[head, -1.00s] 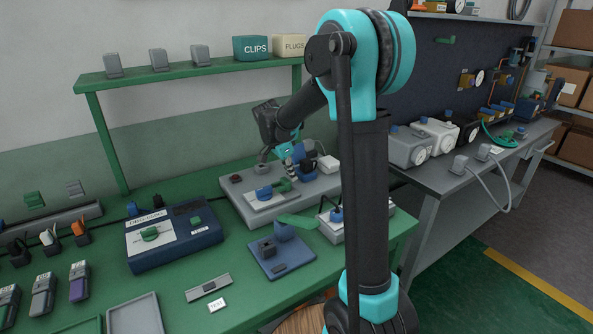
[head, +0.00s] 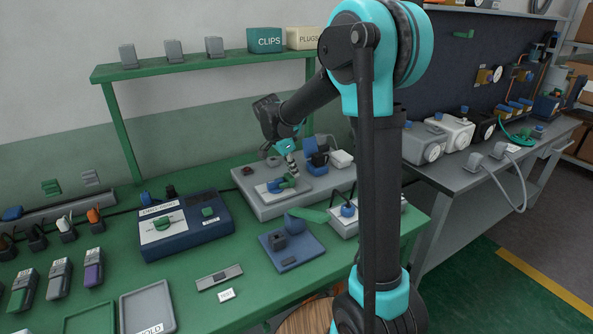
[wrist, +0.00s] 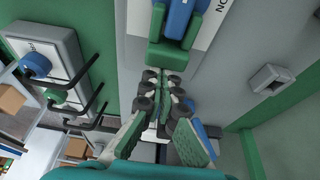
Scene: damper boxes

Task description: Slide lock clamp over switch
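A green forked piece, apparently the clamp (wrist: 170,55), shows in the wrist view just beyond my fingertips. A blue part, apparently the switch (wrist: 178,18), lies at its far side, with green on both sides of it. In the head view the green piece (head: 289,182) and the blue part (head: 274,187) sit close together on a white plate on a grey box. My gripper (wrist: 163,82) has its fingers close together, tips at the clamp's near edge; it also shows above the plate in the head view (head: 291,168). Whether the fingers pinch the clamp is hidden.
A smaller box with black hoops (head: 345,222) stands in front right. A blue tray (head: 291,254) and a dark blue console (head: 186,232) stand nearer.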

